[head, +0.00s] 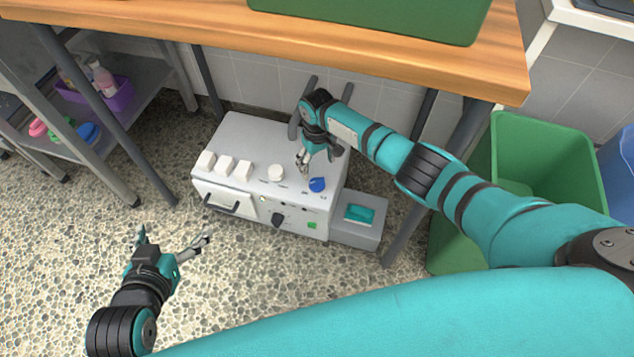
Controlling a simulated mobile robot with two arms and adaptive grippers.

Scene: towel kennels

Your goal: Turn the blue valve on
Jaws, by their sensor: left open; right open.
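The blue valve (317,184) is a small blue knob on the top of a white machine (237,130) on the floor, near its front right edge. My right gripper (303,163) is over the machine's top, just behind and to the left of the valve, apart from it in the picture. Its fingers are small in view, and it looks open and empty. My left gripper (174,238) is open and empty above the floor, in front of and to the left of the machine.
The machine stands under a wooden table (200,32). On its top are several white blocks (225,165) and a round white knob (275,173); its front has a black knob (278,219) and green button (312,226). A green bin (530,160) stands right. Floor in front is clear.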

